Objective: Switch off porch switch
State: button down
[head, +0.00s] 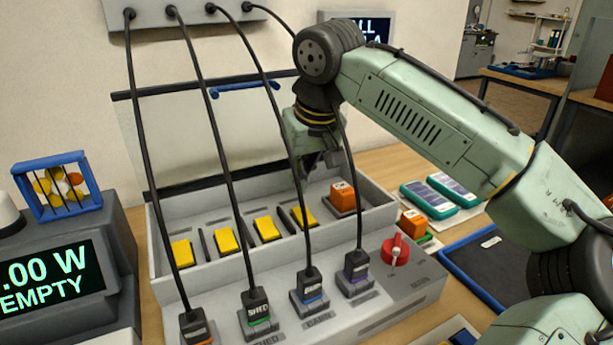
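A grey console (395,305) stands on the wooden table, with several black plugs on cables along its sloped front. The second plug (256,308) reads SHED; I cannot read a porch label on any part. A red rotary knob (394,249) with a pale lever sits at the console's right end; its small markings are unreadable. Several yellow blocks (226,240) and an orange block (343,197) with a white label sit in the grey tray behind the plugs. My gripper (320,172) points down above the tray's back, near the orange block and apart from it. Its fingers are dark and partly hidden by a cable.
The hanging cables (209,130) run from a wall box (180,28) across the tray. A display (53,280) reading EMPTY and a blue rack (58,186) stand left. Right are another orange block (413,222), blue-and-green packs (428,199) and a blue-rimmed tray (470,284).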

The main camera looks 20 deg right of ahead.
aim_at(301, 209)
jog(key=b+x, duration=0.2)
jog(key=x, duration=0.1)
jog(key=b+x, duration=0.1)
jog(key=shift+s+d+f, duration=0.1)
jog(key=shift+s+f, duration=0.25)
jog(key=shift+w+f, duration=0.1)
jog(key=shift+w+f, duration=0.1)
jog(key=shift+f, duration=0.1)
dwell(0.4)
jog(key=shift+s+d+r+p, duration=0.1)
jog(key=shift+s+r+p, duration=0.1)
jog(key=shift+s, duration=0.15)
jog(key=shift+s+r+p, duration=0.1)
jog(key=shift+s+p, duration=0.1)
jog(key=shift+s, duration=0.2)
jog(key=shift+f, duration=0.1)
